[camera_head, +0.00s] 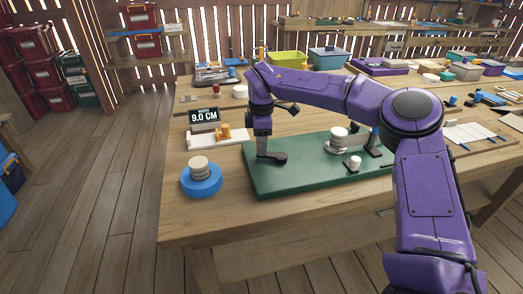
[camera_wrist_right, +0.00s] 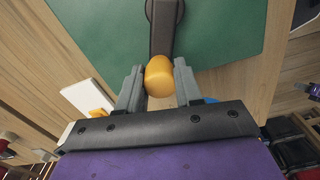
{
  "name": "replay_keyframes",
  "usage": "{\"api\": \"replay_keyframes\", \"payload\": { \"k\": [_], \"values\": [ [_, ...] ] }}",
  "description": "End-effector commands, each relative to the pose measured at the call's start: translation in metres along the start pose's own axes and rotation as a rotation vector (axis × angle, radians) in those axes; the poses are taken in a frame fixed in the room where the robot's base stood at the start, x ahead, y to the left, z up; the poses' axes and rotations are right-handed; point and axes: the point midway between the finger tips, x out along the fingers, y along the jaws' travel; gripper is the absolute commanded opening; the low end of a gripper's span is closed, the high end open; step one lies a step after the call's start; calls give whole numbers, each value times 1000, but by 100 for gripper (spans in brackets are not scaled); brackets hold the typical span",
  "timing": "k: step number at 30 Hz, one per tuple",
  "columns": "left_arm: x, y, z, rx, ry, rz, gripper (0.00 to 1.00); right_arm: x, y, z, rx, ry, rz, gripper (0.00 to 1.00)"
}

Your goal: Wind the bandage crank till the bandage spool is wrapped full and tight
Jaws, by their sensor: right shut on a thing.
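The bandage crank is a dark arm (camera_head: 273,156) on the green board (camera_head: 300,182). In the right wrist view its dark arm (camera_wrist_right: 163,30) ends in an orange knob (camera_wrist_right: 158,78). My right gripper (camera_head: 262,145) is shut on that knob; its two grey fingers (camera_wrist_right: 159,86) stand on either side of it. A white roll (camera_head: 338,134), which looks like the bandage spool, stands upright on the board to the right of the crank. How full or tight it is wrapped I cannot tell. A small white roller (camera_head: 353,163) stands near it. My left gripper is out of view.
A display reading 9.0 CM (camera_head: 204,116) stands left of the board, behind an orange piece (camera_head: 224,131) on a white plate. A blue dish (camera_head: 201,186) with stacked pale discs sits at the front left. Bins and trays (camera_head: 328,58) line the back.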

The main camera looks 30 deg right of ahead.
Motion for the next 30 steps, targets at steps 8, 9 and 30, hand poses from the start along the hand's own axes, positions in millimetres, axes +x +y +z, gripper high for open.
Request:
{"api": "replay_keyframes", "payload": {
  "k": [8,9,30],
  "values": [
    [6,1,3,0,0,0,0,-1,4,1,56,1,6,0],
    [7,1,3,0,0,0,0,-2,5,1,58,1,6,0],
    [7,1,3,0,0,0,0,-1,4,1,60,0,2,61]
  ]
}}
